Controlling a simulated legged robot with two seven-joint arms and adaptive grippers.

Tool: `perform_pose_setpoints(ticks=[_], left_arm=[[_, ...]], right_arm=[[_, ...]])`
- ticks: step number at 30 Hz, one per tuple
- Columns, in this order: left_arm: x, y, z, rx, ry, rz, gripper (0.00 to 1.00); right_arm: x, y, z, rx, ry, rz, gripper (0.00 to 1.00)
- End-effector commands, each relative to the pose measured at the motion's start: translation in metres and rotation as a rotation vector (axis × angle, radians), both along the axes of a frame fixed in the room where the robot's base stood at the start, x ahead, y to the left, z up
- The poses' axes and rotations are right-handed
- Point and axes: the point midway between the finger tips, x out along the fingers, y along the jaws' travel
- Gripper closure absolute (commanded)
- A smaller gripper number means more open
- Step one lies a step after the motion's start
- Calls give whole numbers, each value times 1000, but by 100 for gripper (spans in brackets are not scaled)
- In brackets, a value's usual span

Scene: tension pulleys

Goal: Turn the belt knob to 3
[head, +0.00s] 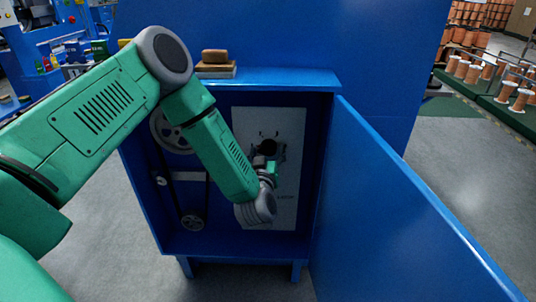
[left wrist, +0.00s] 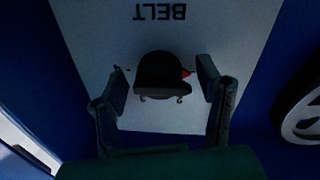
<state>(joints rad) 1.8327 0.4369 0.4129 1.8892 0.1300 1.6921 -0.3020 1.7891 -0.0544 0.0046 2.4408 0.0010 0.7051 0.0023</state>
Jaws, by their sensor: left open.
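The black belt knob (head: 268,147) sits on a pale panel (head: 290,125) inside the open blue cabinet. In the left wrist view the knob (left wrist: 160,78) shows a small red mark on its right side. The panel carries the word BELT, upside down in that view. Dial marks around the knob are too small and dark to read. My left gripper (head: 267,169) is in front of the panel, just below the knob in the head view. In the left wrist view its open fingers (left wrist: 161,73) stand on either side of the knob, with gaps. My right gripper is out of view.
The cabinet door (head: 400,215) stands open to the right. Pulleys (head: 193,222) and a belt are left of the panel. A brown block (head: 214,56) lies on the cabinet top. Copper spools (head: 520,100) stand far right.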

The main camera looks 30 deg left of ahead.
Motion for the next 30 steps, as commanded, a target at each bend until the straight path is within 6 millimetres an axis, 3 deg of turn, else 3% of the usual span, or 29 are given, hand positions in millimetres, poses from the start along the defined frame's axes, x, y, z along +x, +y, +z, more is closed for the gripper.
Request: perform_pose_setpoints(ticks=[5,6,9,20,30], left_arm=[[0,-1,0,0,0,0,44],[0,-1,0,0,0,0,58],[0,-1,1,1,0,0,88],[-1,-1,2,13,4,-1,89],[-1,-1,7,162,91,-2,89]], right_arm=[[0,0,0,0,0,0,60],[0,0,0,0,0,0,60],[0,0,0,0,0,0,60],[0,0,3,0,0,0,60],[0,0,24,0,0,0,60]])
